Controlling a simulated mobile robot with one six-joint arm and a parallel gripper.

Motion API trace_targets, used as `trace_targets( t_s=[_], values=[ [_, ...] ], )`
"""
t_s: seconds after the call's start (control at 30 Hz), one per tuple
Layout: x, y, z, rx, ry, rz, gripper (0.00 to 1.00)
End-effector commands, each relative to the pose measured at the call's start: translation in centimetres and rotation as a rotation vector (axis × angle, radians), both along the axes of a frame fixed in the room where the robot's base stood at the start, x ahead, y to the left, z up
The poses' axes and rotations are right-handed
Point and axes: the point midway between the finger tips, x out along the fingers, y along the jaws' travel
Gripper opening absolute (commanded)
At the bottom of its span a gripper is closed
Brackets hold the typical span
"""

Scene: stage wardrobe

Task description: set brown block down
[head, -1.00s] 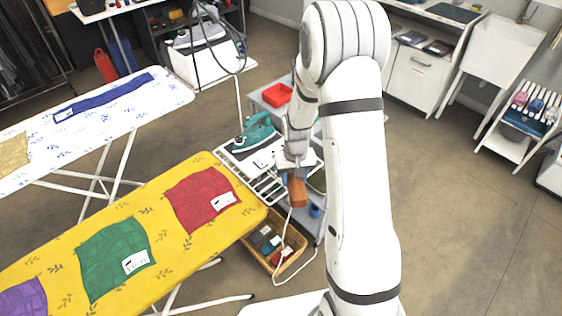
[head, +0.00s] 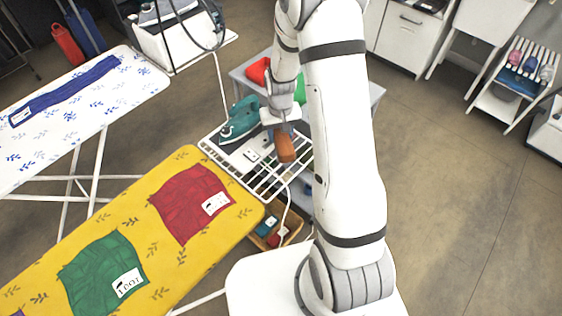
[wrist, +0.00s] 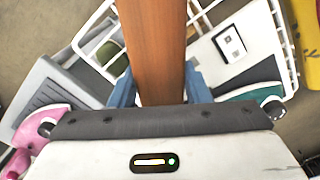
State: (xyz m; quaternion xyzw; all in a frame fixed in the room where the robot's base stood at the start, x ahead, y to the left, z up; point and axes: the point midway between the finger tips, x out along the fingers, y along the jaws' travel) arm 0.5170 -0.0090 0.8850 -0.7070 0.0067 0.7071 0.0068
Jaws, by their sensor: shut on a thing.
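The brown block (head: 285,148) hangs from my gripper (head: 282,128), which is shut on its upper end. In the head view it shows in front of the white wire rack (head: 281,178) at the end of the yellow ironing board; its height above the rack is hard to tell. In the wrist view the brown block (wrist: 155,45) runs from between the fingers (wrist: 160,88) to the top edge, with rack bars on both sides. Its far end is out of that view.
A teal iron (head: 241,119) and a white socket plate (head: 250,155) occupy the rack's left part. A white cord hangs by the rack. A basket (head: 261,240) of small things is below. A grey trolley (head: 375,92) with a red bin (head: 259,70) stands behind.

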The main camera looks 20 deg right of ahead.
Motion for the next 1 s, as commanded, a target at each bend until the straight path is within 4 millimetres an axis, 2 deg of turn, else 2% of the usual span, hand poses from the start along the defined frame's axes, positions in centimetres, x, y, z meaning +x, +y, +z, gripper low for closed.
trace_targets(
  t_s=[0.13,0.23,0.6,0.83,0.93,1.0],
  values=[
    [0.0,0.4,0.0,0.0,-0.003,-0.024,0.11],
    [-0.2,0.5,0.2,0.0,-0.005,-0.11,0.11],
    [-3.2,1.0,2.5,0.002,-0.006,-0.699,0.11],
    [-4.8,1.1,3.7,0.002,-0.004,-0.923,0.11],
    [-5.1,1.2,3.4,0.0,0.0,-0.959,0.11],
    [-5.2,1.2,2.3,-0.002,0.004,-0.966,0.11]
  ],
)
